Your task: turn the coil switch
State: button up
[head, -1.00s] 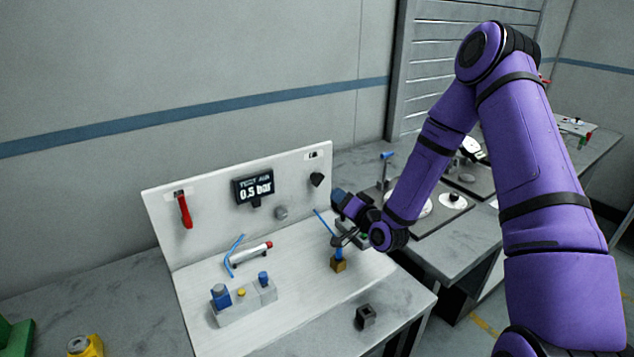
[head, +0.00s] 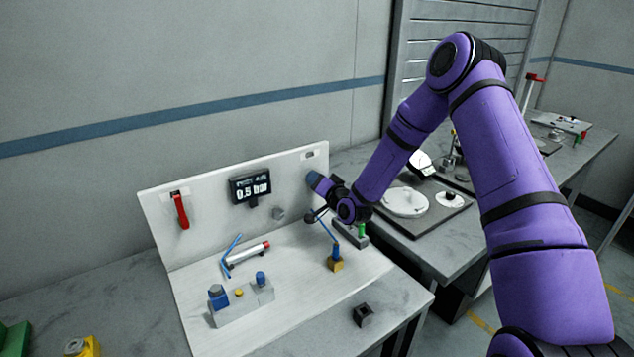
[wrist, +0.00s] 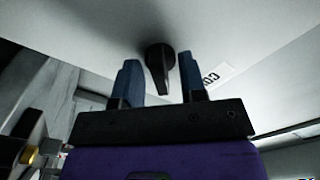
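The coil switch is a black knob (wrist: 160,58) on the white upright panel (head: 215,212), beside a white label (wrist: 214,76) with partly readable lettering. In the wrist view, my gripper (wrist: 157,66) has its two blue fingers apart, one on each side of the knob's lower part. I see gaps between knob and fingers, so it does not look gripped. In the head view, my gripper (head: 314,179) is up at the panel's upper right and hides the knob.
The panel also carries a red handle (head: 181,211), a display reading 0.5 bar (head: 250,188) and a grey knob (head: 278,214). Below stand a brass block with a blue top (head: 335,263), a grey block with blue caps (head: 240,301) and a black socket (head: 363,315).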

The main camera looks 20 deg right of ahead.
grip_shut()
jog(key=shift+m, duration=0.3)
jog(key=m, duration=0.4)
jog(key=shift+d, duration=0.1)
jog(key=shift+m, duration=2.1)
grip_release()
